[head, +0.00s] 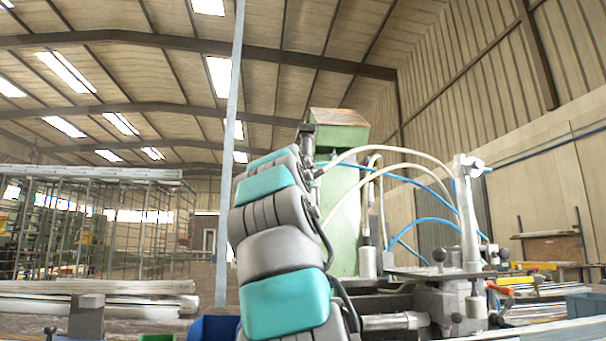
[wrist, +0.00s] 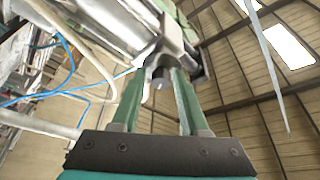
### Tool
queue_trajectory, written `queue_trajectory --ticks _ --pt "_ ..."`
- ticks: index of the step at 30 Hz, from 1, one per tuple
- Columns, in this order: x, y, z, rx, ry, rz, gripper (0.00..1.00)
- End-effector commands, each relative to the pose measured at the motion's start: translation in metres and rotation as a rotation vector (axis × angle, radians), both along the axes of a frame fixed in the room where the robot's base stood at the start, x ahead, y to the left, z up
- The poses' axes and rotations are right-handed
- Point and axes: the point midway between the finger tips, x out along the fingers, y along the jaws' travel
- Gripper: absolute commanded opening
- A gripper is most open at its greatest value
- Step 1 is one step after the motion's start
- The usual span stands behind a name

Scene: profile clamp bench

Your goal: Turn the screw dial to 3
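My gripper (wrist: 160,76) shows in the wrist view with two green fingers standing apart. A small grey cylindrical part (wrist: 160,73) under a pale metal block (wrist: 174,36) appears in line with the gap between the fingertips. It looks narrower than the gap, and I cannot tell whether it is touched or farther off. I see no numbers or marks, so I cannot make out the screw dial or its setting. In the head view my teal and grey arm fills the centre, and I cannot make out the gripper there.
A green machine column (head: 345,220) stands behind my arm, with white and blue hoses (head: 431,221) looping right. A metal post (head: 469,215) and clamp fittings (head: 455,300) stand on the bench at right. A blue bin (head: 213,328) is at the bottom. Profiles (head: 100,300) lie left.

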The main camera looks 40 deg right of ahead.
Motion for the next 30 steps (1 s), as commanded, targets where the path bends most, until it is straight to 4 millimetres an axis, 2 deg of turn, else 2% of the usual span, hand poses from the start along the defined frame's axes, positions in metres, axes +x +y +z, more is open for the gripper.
queue_trajectory --ticks 1,4,17,30 --pt "0.0 0.0 0.0 -0.001 -0.001 0.0 0.51" --pt "-0.001 0.0 0.001 -0.001 -0.001 0.0 0.61" --pt "-0.004 0.004 0.0 -0.003 -0.002 0.0 0.61" --pt "-0.034 0.039 -0.013 -0.004 -0.004 0.001 0.61"
